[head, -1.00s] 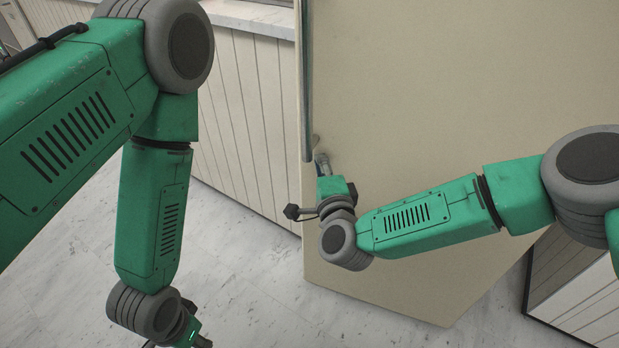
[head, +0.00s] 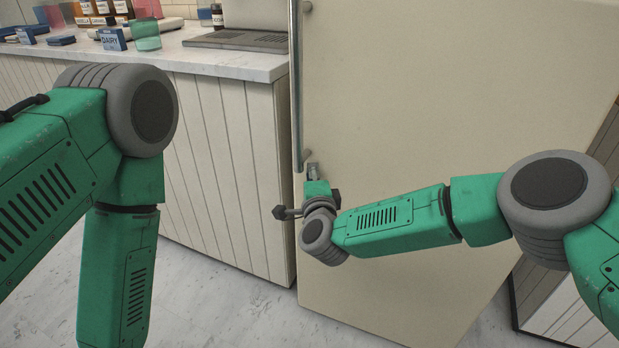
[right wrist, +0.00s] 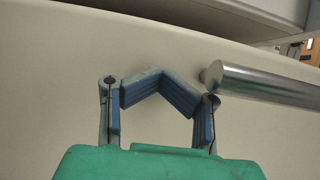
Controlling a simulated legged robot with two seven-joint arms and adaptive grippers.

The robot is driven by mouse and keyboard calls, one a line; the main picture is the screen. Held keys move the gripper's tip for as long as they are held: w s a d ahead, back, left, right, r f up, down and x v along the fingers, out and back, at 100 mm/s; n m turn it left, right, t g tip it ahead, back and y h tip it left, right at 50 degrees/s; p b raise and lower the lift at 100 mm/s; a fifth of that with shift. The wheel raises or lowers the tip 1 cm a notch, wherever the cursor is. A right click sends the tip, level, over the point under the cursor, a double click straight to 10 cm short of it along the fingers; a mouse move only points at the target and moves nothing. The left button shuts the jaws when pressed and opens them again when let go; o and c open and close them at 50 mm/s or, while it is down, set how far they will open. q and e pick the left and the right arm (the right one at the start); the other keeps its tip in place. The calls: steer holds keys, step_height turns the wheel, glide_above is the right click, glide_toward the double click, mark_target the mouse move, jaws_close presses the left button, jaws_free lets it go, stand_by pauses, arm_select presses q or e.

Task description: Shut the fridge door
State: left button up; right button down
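The fridge door (head: 430,120) is a large cream panel filling the right half of the head view. A vertical metal handle (head: 297,90) runs along its left edge. My right gripper (head: 312,170) is at the door's face, by the handle's lower end. In the right wrist view its blue-padded fingers (right wrist: 160,72) are bent inward and their tips meet, with nothing visible between them. The handle (right wrist: 265,86) lies just right of the fingers, not between them. Contact with the door is unclear. How far the door stands open cannot be told. My left gripper is out of view.
A counter (head: 225,60) with a pale plank front stands left of the door, holding bottles, a blue dairy box (head: 112,39), a green cup (head: 146,35) and a grey slatted tray (head: 240,40). A dark-edged plank-fronted unit (head: 560,305) stands at lower right. Marble floor shows between.

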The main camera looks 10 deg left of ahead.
steer(key=shift+w+d+r, duration=0.25)
steer(key=shift+w+d, duration=0.25)
steer(key=a+v, duration=0.1)
steer(key=v, duration=1.1)
steer(key=s+d+f+n+g+y, duration=0.25)
steer(key=s+f+n+g, duration=0.3)
steer(key=s+f, duration=0.4)
steer(key=s+d+f+n+g+h, duration=0.35)
steer(key=s+d+f, duration=0.35)
steer(key=s+d, duration=0.4)
steer(key=s+d+f+n+g+h, duration=0.2)
steer(key=s+d+f+n+g, duration=0.45)
steer(key=d, duration=0.75)
steer(key=s+d+r+g+h, duration=0.2)
steer(key=s+d, duration=0.6)
steer(key=s, duration=0.1)
step_height(320, 180, up, 12)
steer(key=p, duration=1.3)
steer(key=shift+a+t, duration=0.3)
steer(key=shift+t, duration=0.05)
